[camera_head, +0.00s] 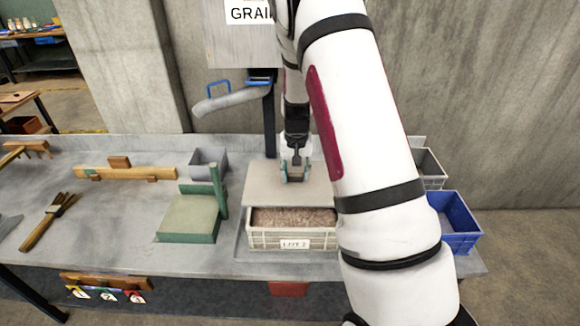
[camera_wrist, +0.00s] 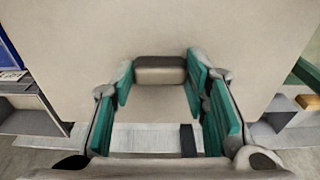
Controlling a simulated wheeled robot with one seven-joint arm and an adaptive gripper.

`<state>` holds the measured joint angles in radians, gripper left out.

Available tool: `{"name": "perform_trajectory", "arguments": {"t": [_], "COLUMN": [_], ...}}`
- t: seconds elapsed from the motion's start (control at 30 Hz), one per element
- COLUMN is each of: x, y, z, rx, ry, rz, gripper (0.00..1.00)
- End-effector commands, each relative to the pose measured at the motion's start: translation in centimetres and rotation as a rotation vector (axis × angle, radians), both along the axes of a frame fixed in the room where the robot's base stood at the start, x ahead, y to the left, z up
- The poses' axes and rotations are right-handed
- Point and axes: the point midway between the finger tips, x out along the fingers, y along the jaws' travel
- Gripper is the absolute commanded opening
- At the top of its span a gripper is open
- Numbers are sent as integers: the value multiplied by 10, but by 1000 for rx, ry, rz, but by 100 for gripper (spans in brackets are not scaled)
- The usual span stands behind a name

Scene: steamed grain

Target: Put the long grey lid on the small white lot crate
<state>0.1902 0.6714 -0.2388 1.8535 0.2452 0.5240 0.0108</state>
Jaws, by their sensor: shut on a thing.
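The grey lid (camera_head: 262,188) is a flat light panel with a small block handle. My gripper (camera_head: 296,173) is shut on the handle. In the wrist view the lid (camera_wrist: 75,50) fills most of the picture, with its handle (camera_wrist: 160,70) between the green finger pads. The white lot crate (camera_head: 262,240), labelled and filled with brown grain (camera_head: 290,217), stands at the front of the bench. The lid is level and covers the crate's back part from this view, while the front strip of grain shows. I cannot tell whether lid and crate touch.
A green stand with a post (camera_head: 188,218) and a small grey bin (camera_head: 208,160) are to the left. A blue crate (camera_head: 456,216) and a grey crate (camera_head: 430,165) are to the right, partly behind my arm. A spout (camera_head: 230,101) hangs at the back.

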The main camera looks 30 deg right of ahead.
Motion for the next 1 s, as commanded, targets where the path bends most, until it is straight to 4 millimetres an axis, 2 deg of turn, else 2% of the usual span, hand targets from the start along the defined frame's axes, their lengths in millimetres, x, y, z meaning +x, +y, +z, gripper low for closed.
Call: {"name": "perform_trajectory", "arguments": {"t": [0.7, 1.0], "x": [0, 1], "y": [0, 0], "z": [-62, -81], "rx": [1, -1], "ry": [1, -1], "rz": [0, 0], "gripper": [0, 0]}}
